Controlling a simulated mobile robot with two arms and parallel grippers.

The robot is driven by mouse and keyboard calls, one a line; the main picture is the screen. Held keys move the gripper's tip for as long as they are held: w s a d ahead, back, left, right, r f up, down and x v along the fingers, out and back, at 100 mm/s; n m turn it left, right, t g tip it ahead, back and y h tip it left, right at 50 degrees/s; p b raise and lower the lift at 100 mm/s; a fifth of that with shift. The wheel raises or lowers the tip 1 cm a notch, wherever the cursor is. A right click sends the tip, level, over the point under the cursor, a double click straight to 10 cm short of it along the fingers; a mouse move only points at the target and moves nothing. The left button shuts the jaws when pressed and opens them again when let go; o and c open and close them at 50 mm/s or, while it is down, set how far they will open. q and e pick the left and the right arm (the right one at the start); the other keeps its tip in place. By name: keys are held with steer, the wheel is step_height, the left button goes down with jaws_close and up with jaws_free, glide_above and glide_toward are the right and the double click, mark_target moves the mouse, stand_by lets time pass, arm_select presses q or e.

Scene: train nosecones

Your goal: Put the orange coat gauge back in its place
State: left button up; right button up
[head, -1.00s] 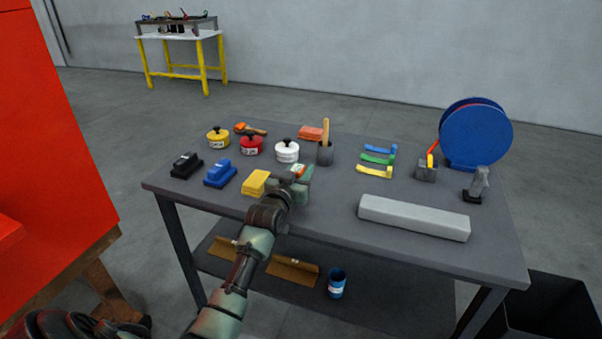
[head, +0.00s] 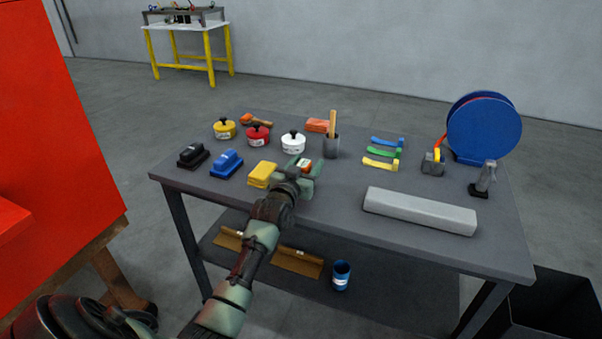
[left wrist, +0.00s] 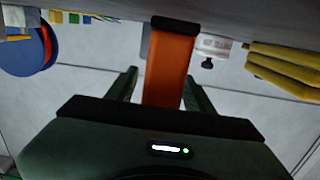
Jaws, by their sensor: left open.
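The orange coat gauge (head: 305,163) is at my left gripper (head: 304,172) near the front middle of the table, mostly hidden by the fingers in the head view. In the left wrist view the gauge (left wrist: 168,70) is an orange upright body with a dark end at the table. The left gripper (left wrist: 160,88) is open, with one finger on each side of the gauge. I cannot tell whether either finger touches it. My right gripper is not in view.
A long grey bar (head: 420,210) lies to the right. A blue reel (head: 484,127) stands at the right back.

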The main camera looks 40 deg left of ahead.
arm_select(q)
steer(key=v, duration=1.2)
steer(key=shift+f, duration=0.15)
